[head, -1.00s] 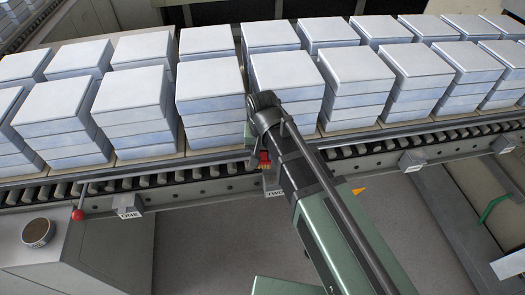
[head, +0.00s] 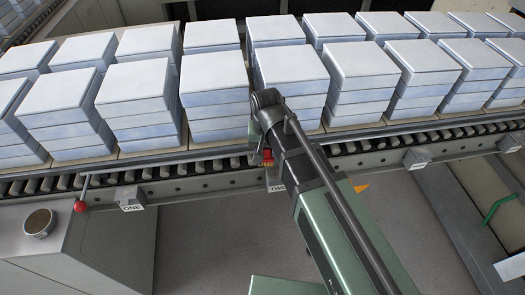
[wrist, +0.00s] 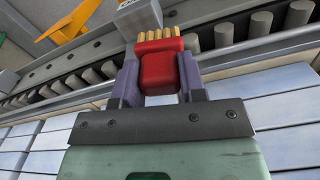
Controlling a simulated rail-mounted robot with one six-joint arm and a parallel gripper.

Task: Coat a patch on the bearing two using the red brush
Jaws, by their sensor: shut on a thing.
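The red brush (wrist: 160,65) is held between the two purple-grey fingers of my gripper (wrist: 160,80) in the wrist view. Its tan bristles (wrist: 158,35) point toward a grey bearing block (wrist: 142,18) at the top, close to it; I cannot tell whether they touch. In the head view my arm covers most of my gripper, and a bit of the red brush (head: 267,156) shows left of it. The bearing labelled TWO (head: 276,187) lies just below the brush on the conveyor's near rail, partly hidden by my arm.
Stacks of pale slabs (head: 288,66) ride on the roller conveyor (head: 200,160). Bearing ONE (head: 130,198) and a red-knobbed lever (head: 80,206) are at the left, near a round pot (head: 40,222) on a grey cabinet. An orange pointer (head: 361,188) is right of my arm.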

